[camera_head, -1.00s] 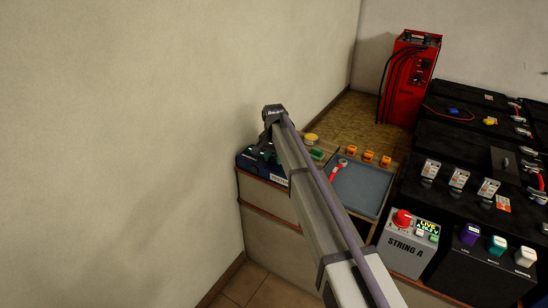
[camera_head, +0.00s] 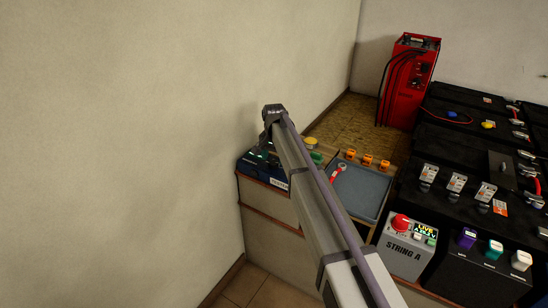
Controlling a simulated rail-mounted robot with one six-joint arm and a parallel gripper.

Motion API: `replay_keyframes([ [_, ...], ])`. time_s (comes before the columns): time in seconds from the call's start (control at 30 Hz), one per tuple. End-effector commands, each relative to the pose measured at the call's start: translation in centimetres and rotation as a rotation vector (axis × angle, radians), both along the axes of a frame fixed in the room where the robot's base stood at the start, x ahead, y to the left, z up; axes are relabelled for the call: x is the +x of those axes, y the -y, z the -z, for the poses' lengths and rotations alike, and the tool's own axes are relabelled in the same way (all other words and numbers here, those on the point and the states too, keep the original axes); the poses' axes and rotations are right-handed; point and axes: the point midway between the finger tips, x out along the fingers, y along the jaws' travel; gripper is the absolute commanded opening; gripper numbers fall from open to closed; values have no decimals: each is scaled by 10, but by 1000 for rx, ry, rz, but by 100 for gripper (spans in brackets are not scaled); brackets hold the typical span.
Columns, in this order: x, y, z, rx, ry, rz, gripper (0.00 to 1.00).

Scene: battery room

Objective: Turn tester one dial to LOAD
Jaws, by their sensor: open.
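A dark blue box with small green lights (camera_head: 257,165), which looks like a tester, sits at the left end of the wooden counter by the wall. Part of it is hidden behind my arm, and its dial and markings cannot be made out. My gripper (camera_head: 264,142) hangs down from the dark wrist at the end of my arm, over or just in front of this box. It is small and dark here; it is open, with nothing seen in it. Whether it touches the box cannot be told.
A grey-blue tray (camera_head: 362,190) holds a red-handled tool (camera_head: 338,174). Several orange pieces (camera_head: 367,160) stand behind it. The STRING A box (camera_head: 402,252) and black batteries (camera_head: 450,185) fill the right. A red cabinet (camera_head: 408,85) stands behind. The wall is close on the left.

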Motion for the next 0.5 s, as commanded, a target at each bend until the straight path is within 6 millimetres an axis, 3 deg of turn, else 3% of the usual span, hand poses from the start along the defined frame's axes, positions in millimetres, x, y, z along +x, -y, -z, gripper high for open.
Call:
replay_keyframes([
  [0.03, 0, 0, -24, 0, 0, 0, 65],
  [0.23, 0, 0, -74, 0, 0, 0, 65],
  [0.37, 0, 0, -89, 0, 0, 0, 65],
  [0.5, 0, 0, -88, 0, 0, 0, 65],
])
